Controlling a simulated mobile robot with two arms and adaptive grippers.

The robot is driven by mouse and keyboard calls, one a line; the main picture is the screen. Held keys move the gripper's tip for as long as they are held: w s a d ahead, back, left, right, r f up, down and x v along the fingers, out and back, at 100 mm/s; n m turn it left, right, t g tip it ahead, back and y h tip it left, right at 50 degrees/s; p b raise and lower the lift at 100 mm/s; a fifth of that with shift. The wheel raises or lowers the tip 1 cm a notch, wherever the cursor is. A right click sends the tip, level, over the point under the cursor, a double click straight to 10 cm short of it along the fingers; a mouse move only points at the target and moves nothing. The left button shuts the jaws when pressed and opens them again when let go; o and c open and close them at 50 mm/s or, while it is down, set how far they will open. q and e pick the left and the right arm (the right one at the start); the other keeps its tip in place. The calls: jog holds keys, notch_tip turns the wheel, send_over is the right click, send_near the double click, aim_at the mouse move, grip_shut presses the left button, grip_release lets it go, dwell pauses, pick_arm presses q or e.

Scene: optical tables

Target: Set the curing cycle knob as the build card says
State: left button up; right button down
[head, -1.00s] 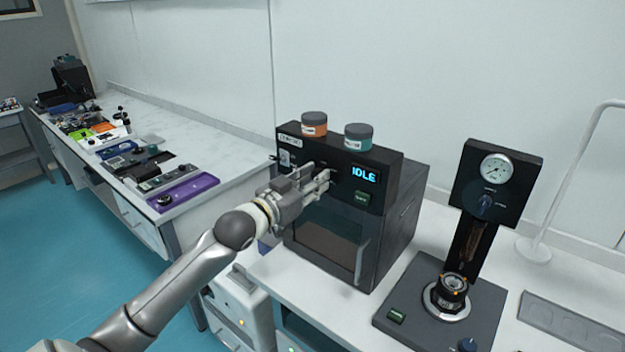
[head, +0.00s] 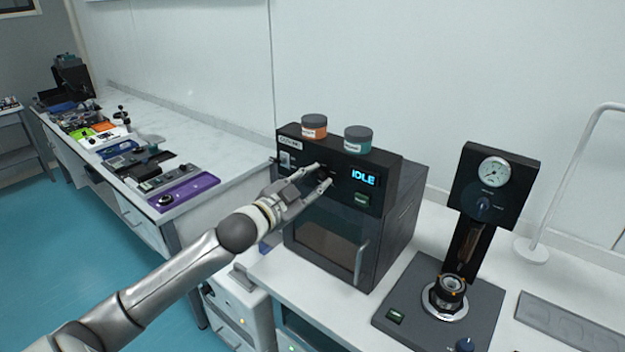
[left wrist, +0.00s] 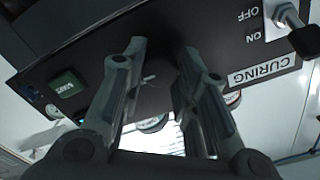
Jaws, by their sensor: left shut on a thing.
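The curing oven (head: 325,241) is a dark box with a window and a handle. Its front panel has a CURING label, an ON/OFF switch (left wrist: 288,17), a lit IDLE display (head: 364,177) and a green button (head: 361,199). My left gripper (head: 322,175) is at the panel, left of the display. In the left wrist view its two fingers flank a dark round knob (left wrist: 154,97) with a pale pointer mark, and the gripper is shut on it. The fingers hide much of the knob and its scale. No build card can be made out. My right gripper is not in view.
An orange jar (head: 314,126) and a teal jar (head: 358,138) stand on the oven. A press with a gauge (head: 494,171) stands to the right, beside a grey tray (head: 570,325). A purple tray (head: 184,188) and several devices lie on the left table.

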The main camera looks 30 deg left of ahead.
pick_arm(q)
jog(key=m, duration=0.5)
jog(key=shift+m+p, duration=0.3)
jog(key=shift+c, duration=0.2)
jog(key=shift+o, duration=0.2)
jog(key=shift+c, duration=0.2)
jog(key=o, duration=1.1)
jog(key=shift+c, duration=0.2)
jog(key=shift+s+f, duration=0.1)
jog(key=shift+s, duration=0.45)
jog(key=s, duration=1.1)
jog(key=shift+a, duration=0.45)
